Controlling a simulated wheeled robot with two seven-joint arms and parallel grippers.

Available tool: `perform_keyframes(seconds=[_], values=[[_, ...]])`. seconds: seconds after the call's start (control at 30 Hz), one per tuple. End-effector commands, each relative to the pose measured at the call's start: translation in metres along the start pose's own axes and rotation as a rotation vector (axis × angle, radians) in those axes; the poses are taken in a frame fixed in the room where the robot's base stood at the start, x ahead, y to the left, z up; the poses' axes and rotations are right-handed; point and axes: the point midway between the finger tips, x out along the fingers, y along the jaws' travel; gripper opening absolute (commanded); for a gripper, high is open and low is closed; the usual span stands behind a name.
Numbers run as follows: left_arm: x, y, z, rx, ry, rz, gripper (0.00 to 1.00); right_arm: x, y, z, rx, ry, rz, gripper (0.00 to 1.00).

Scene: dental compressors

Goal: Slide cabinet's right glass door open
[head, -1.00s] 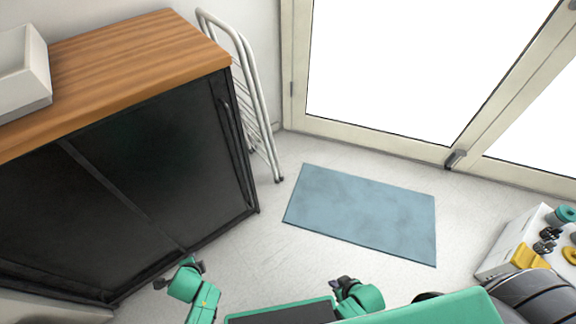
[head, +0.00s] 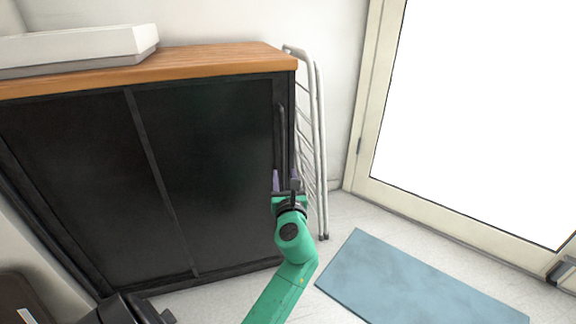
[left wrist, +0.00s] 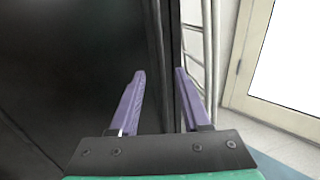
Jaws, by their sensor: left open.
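The black cabinet has a wooden top (head: 200,65) and two dark sliding doors. The right glass door (head: 210,150) appears shut, with an upright handle (head: 281,130) near its right edge. My left gripper (head: 287,180) is open and upright in front of the cabinet's right edge, just below the handle in the head view. In the left wrist view its two purple fingers (left wrist: 158,85) are spread and empty, with the cabinet's dark edge between and beyond them. I cannot tell whether they touch the cabinet.
A folded white metal rack (head: 318,140) leans against the wall just right of the cabinet. A blue mat (head: 415,285) lies on the floor before a bright glazed door (head: 470,110). A white tray-like box (head: 90,48) sits on the cabinet top.

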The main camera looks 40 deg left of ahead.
Motion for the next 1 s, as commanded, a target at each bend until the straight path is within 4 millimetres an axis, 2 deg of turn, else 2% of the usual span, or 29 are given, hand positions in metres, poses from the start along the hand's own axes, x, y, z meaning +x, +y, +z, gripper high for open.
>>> perform_keyframes(seconds=[0.1, 0.3, 0.43, 0.67, 0.8, 1.0], values=[[0.034, 0.0, -0.002, -0.002, -0.003, 0.001, 0.47, 0.006, 0.002, 0.01, 0.007, 0.03, -0.005, 0.0], [0.077, 0.0, -0.003, -0.001, -0.001, 0.0, 0.47, 0.013, 0.006, 0.021, 0.014, 0.054, -0.006, 0.0], [0.088, -0.001, -0.001, -0.001, 0.0, -0.002, 0.47, 0.014, 0.007, 0.024, 0.017, 0.059, -0.006, 0.0], [0.09, 0.0, -0.001, -0.001, 0.001, -0.002, 0.47, 0.014, 0.006, 0.023, 0.017, 0.06, -0.006, 0.0], [0.089, 0.0, -0.001, -0.001, 0.001, -0.002, 0.0, 0.014, 0.007, 0.023, 0.017, 0.06, -0.006, 0.0], [0.089, -0.001, -0.001, -0.001, 0.001, -0.002, 0.0, 0.014, 0.007, 0.023, 0.017, 0.059, -0.005, 0.0]])
